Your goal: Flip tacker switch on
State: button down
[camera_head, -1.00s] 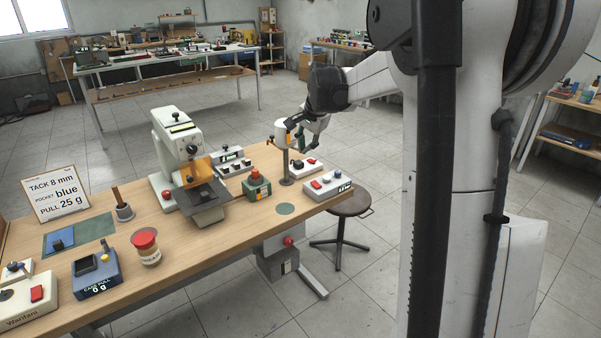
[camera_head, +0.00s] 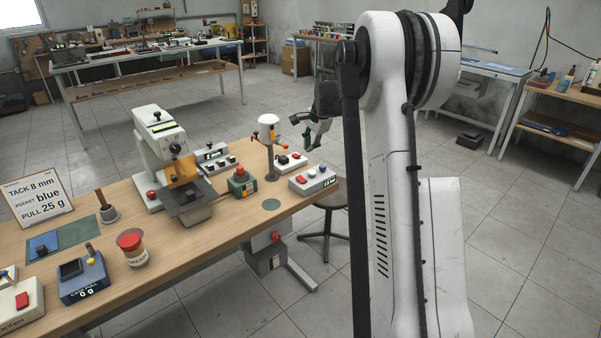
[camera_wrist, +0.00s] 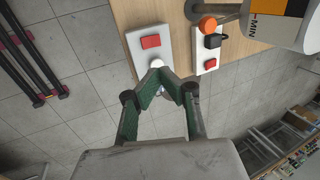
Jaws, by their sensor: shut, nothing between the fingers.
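A grey-white control box (camera_head: 313,180) with a red rocker switch (camera_head: 300,179) stands at the table's right end. The box (camera_wrist: 138,50), its red rocker (camera_wrist: 151,41) and a round white knob show in the wrist view. A smaller white box (camera_head: 290,162) with a red rocker (camera_wrist: 210,63) and a black part stands beside it. No readable label shows which switch is the tacker's. My gripper (camera_head: 309,146) hangs above the table's right end, right of the white-topped post. In the wrist view its green fingers (camera_wrist: 160,77) are closed and empty, overlapping the knob's lower edge; contact is unclear.
A white-topped post (camera_head: 268,145) with an orange part stands left of my gripper. Floor is open beyond the table's edge.

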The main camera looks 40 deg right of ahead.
aim_at(301, 178)
jog(key=x, duration=1.4)
jog(key=shift+w+f+g+b, duration=0.25)
jog(key=shift+f+g+b, duration=0.15)
jog(key=shift+g+b, duration=0.1)
jog(key=shift+s+r, duration=0.1)
jog(key=shift+s, duration=0.1)
jog(key=shift+s+d+r, duration=0.1)
jog(key=shift+s+r, duration=0.05)
jog(key=shift+s, duration=0.5)
notch_tip(301, 178, up, 14)
jog(key=p, duration=0.1)
dwell(0.5)
